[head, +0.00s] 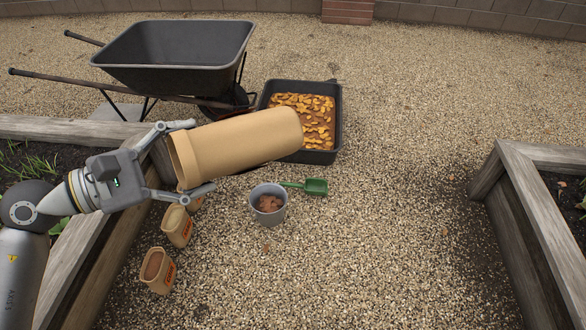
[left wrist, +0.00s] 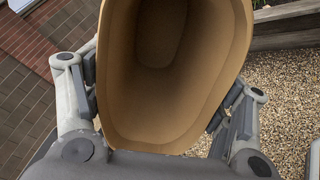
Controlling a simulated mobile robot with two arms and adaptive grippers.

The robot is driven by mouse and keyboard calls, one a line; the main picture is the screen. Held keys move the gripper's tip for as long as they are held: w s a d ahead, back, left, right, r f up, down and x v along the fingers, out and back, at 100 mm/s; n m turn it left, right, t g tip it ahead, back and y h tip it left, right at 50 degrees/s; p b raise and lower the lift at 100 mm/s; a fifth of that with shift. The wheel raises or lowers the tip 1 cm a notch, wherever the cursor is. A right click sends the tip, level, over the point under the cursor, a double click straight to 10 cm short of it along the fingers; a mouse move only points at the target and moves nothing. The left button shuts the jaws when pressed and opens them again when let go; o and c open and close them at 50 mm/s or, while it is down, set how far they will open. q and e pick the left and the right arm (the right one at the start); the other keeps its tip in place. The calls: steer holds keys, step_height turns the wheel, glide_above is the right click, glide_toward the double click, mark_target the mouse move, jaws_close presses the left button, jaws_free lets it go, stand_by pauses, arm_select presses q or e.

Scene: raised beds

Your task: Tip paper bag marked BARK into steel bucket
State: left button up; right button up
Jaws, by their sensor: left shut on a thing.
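My left gripper (head: 200,156) is shut on a tan paper bag (head: 245,142), one finger on each side near its rim. The bag is held in the air, lying almost level, with its open mouth at the left and its closed end at the right, slightly higher. The left wrist view looks into the bag (left wrist: 160,85), and its inside looks empty. No mark shows on its visible sides. The grey steel bucket (head: 282,212) stands upright on the gravel, below and right of the bag's mouth in the picture, with brown chunks inside. My right gripper is out of view.
Open bags (head: 177,227) (head: 158,270) with orange labels stand beside the left wooden bed; another is partly hidden. A green scoop (head: 315,187) lies by the bucket. A black tray (head: 337,118) of orange-brown pieces and a wheelbarrow (head: 175,75) stand behind. Gravel at right is clear.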

arm_select(q)
steer(key=shift+r+g+y+p, duration=0.8)
steer(key=shift+r+y+p, duration=0.25)
steer(key=shift+p, duration=1.65)
steer(key=shift+f+y+p, duration=0.1)
steer(key=shift+y+p, duration=0.15)
steer(key=shift+p, duration=0.05)
steer(key=shift+f, duration=0.1)
